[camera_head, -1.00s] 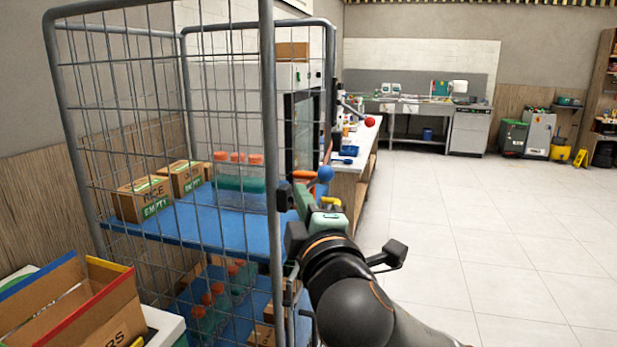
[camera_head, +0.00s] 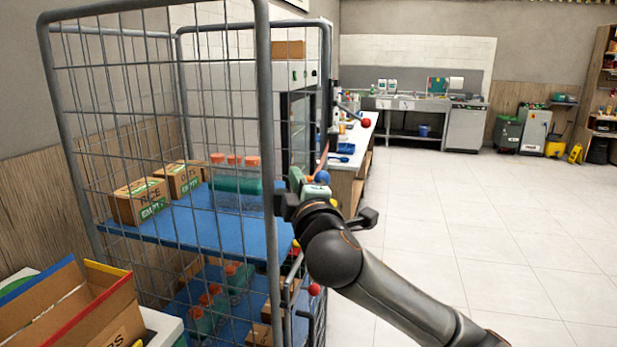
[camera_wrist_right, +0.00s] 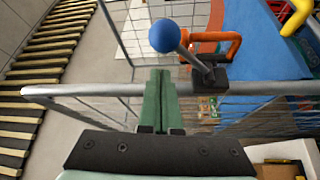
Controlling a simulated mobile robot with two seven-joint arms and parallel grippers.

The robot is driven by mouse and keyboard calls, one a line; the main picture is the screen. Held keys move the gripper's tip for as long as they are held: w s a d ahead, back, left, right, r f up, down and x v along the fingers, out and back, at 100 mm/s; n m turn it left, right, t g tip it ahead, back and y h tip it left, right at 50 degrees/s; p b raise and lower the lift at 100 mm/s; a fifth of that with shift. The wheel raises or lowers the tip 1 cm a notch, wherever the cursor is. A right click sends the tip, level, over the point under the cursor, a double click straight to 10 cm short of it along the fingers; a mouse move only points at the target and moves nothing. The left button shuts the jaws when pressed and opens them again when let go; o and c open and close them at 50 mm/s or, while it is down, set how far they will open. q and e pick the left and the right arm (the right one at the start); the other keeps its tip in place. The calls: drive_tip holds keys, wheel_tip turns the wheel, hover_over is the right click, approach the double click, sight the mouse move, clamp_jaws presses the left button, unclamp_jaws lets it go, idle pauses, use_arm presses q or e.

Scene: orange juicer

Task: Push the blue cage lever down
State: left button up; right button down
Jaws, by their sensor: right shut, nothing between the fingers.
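The blue cage lever has a blue ball knob (camera_head: 322,177) and stands at the right side of the wire cage (camera_head: 269,130). In the right wrist view the blue knob (camera_wrist_right: 164,36) sits on a tilted metal rod that rises from a black mount (camera_wrist_right: 213,78) on the cage's grey bar. My right gripper (camera_head: 299,181) is shut and empty beside the lever. In the wrist view its green fingers (camera_wrist_right: 160,80) lie together across the bar, with the knob just beyond the tips. I cannot tell whether they touch. My left gripper is out of view.
An orange handle (camera_wrist_right: 225,45) is close to the lever. Red knobs show farther back (camera_head: 365,122) and lower on the cage (camera_head: 314,289). Boxes (camera_head: 139,200) and bottles stand on the blue shelf (camera_head: 180,232). The tiled floor (camera_head: 470,230) at right is clear.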

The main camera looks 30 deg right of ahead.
drive_tip(key=shift+s+d+f, duration=0.2)
drive_tip(key=shift+s+d, duration=0.55)
drive_tip(key=shift+d, duration=0.1)
